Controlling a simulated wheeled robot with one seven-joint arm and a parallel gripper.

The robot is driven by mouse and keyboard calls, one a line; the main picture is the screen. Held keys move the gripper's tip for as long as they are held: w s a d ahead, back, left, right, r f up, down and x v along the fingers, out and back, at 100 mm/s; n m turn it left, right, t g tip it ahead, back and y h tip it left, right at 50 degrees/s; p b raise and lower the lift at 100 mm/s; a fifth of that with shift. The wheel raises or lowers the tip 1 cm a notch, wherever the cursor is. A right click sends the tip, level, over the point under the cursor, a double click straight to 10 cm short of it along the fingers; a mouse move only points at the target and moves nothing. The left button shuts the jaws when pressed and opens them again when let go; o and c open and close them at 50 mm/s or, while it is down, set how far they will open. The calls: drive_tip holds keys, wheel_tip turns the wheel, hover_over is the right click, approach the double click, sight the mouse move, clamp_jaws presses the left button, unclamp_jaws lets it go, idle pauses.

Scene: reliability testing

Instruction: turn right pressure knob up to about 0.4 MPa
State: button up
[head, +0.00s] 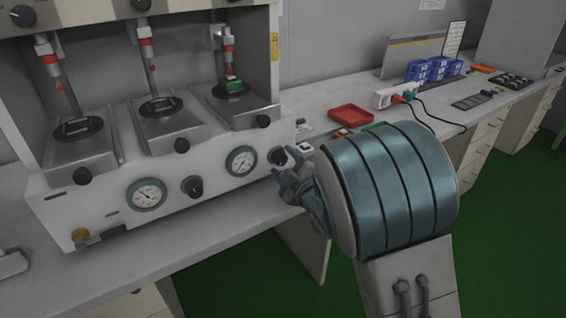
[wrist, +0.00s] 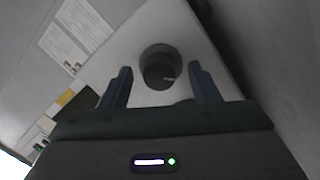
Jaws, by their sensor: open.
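The right pressure knob (head: 278,156) is a dark round knob on the front panel of the white machine, just right of the right gauge (head: 241,160). In the wrist view my gripper (wrist: 161,86) is open, one finger on each side of the knob with gaps left. It does not visibly touch the knob. The right gauge's needle is too small to read exactly.
A left gauge (head: 146,194) and another dark knob (head: 191,186) sit further left on the panel. A red tray (head: 350,115), a white power strip (head: 396,95) and blue bins (head: 432,70) stand on the bench to the right.

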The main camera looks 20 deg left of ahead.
drive_tip(key=shift+w+a, duration=0.3)
drive_tip(key=c, duration=1)
